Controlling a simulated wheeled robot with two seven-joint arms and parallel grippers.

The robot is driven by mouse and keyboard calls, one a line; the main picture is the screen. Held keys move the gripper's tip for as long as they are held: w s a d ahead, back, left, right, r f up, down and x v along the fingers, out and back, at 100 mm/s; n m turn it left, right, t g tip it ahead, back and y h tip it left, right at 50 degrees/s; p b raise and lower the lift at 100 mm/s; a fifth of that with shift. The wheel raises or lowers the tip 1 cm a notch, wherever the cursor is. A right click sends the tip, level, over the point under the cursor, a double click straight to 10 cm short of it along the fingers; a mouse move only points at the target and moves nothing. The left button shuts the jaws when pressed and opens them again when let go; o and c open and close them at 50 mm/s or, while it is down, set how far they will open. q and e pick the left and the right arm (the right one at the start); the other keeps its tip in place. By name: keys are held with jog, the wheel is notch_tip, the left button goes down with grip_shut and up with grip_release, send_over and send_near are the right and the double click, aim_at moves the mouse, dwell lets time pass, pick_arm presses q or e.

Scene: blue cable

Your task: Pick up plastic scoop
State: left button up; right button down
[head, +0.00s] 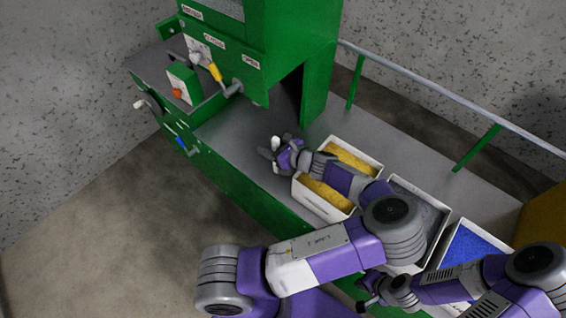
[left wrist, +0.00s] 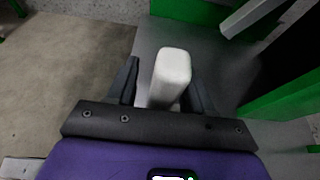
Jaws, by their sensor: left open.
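A white block-like piece (left wrist: 172,72), which looks like the handle of the plastic scoop, stands between the two dark fingers of my left gripper (left wrist: 165,88) in the left wrist view. The fingers are open, one on each side of it; whether they touch it I cannot tell. In the head view my left gripper (head: 270,151) is over the grey work surface beside the yellow-filled bin, with the white piece (head: 276,142) at its fingers. The rest of the scoop is hidden. My right gripper (head: 366,292) is low at the right, small and dark; its jaw state is unclear.
White bins stand in a row with yellow (head: 327,193), grey (head: 429,200) and blue (head: 472,247) contents. My left arm crosses the yellow one. A green machine (head: 270,45) rises behind the grey surface (head: 225,135).

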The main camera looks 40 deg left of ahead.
pick_arm(q)
grip_shut()
